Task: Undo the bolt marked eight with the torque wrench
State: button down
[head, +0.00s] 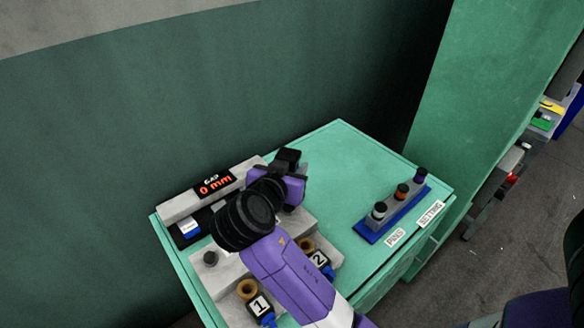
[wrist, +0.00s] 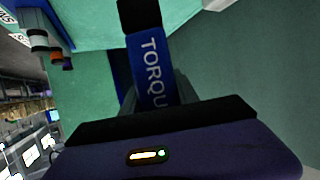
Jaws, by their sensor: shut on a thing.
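My gripper (wrist: 157,88) is shut on the torque wrench (wrist: 148,55), whose blue handle with part of the word "TORQU" shows in the wrist view. The wrench's black end points up in that picture, and its lower part is hidden by my gripper body. In the head view my arm covers the middle of the grey press (head: 227,268), and the wrench cannot be clearly made out there. Tags marked 1 (head: 260,305) and 2 (head: 319,260) stand by brown rings on the near side. I see no mark eight; the bolt cannot be made out.
A blue rack (head: 393,217) with three capped pegs stands at the right of the green table (head: 340,150), by labels "PINS" and "SETTING". The table top between rack and back edge is clear. A dark green wall (head: 200,90) rises behind.

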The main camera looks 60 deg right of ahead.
aim_at(291, 152)
jog(key=shift+r+p, duration=1.55)
jog(key=shift+r, duration=0.9)
jog(key=shift+a, duration=0.1)
